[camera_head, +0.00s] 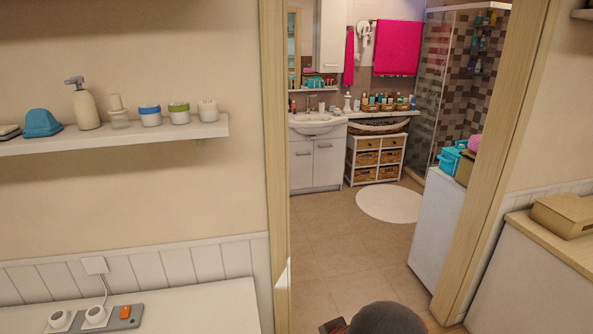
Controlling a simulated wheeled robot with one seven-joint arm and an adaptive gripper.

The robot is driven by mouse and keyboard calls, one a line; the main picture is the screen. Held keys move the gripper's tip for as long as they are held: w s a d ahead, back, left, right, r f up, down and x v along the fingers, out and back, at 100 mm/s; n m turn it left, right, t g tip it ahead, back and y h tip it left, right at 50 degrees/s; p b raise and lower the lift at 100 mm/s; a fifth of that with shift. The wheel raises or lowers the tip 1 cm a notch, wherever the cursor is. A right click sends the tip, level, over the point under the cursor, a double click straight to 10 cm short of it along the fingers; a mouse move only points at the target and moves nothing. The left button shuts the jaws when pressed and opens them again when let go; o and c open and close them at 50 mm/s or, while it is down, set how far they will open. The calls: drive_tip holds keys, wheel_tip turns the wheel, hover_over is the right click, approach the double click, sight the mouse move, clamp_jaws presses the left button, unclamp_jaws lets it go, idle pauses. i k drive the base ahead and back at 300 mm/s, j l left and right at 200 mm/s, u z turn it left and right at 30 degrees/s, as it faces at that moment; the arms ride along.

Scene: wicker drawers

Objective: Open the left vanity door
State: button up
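The white vanity (317,186) stands in the bathroom beyond the doorway, under a white sink (314,121). Its left door (301,168) looks shut, and its left side is close to the door frame in the picture. The right door (328,166) beside it also looks shut. My gripper does not show clearly; only a dark rounded part, apparently of my arm, shows at the bottom edge. It is far from the vanity.
The wooden door frame (276,200) bounds the doorway on the left. Tiled floor (350,250) lies clear up to a round white mat (390,203). A wicker drawer unit (375,158) stands right of the vanity. A white cabinet (437,225) narrows the doorway's right side.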

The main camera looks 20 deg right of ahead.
sight(300, 152)
drive_tip(key=i+l+z, duration=0.15)
drive_tip(key=l, duration=0.2)
drive_tip(key=i+l+z, duration=0.15)
drive_tip(key=l, duration=0.2)
drive_tip(key=i+l+z, duration=0.3)
drive_tip(key=i+l, duration=0.25)
drive_tip(key=i+l+z, duration=0.2)
drive_tip(key=i, duration=0.4)
drive_tip(key=i+l+z, duration=0.15)
drive_tip(key=i+l, duration=0.25)
drive_tip(key=i, duration=0.15)
drive_tip(key=i+j+u, duration=0.15)
drive_tip(key=i+u, duration=0.15)
drive_tip(key=i, duration=0.7)
drive_tip(key=i+l+u, duration=0.1)
drive_tip(key=i+u, duration=0.15)
drive_tip(key=i, duration=0.75)
drive_tip(key=i+u, duration=0.1)
drive_tip(key=i, duration=0.95)
drive_tip(key=i+l+u, duration=0.1)
drive_tip(key=i, duration=0.95)
drive_tip(key=i+l+u, duration=0.1)
drive_tip(key=i+u, duration=0.15)
drive_tip(key=i, duration=0.7)
